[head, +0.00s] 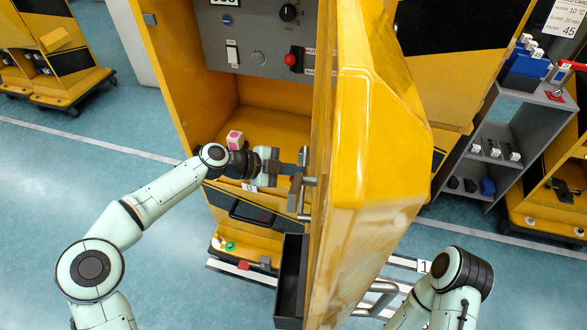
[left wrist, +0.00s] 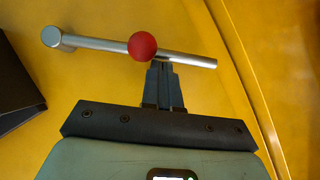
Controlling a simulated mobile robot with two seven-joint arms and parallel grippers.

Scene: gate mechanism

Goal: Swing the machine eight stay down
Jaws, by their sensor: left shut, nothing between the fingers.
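The stay, a bare metal rod (left wrist: 185,57) with a red ball (left wrist: 142,46) on it, runs across the left wrist view in front of a yellow panel. Its left end meets a round metal pivot or cap. My left gripper (left wrist: 165,66) is shut and empty, its fingertips just below the rod and right of the ball; I cannot tell whether they touch. In the head view my left gripper (head: 298,166) is at the inner side of the raised yellow gate (head: 385,130), where the rod is mostly hidden. My right arm shows at bottom right; its gripper is out of view.
The yellow machine (head: 180,75) has a grey control panel (head: 262,40) with a red knob. A white and pink block (head: 235,140) sits on its ledge. A grey shelf (head: 500,130) is at right.

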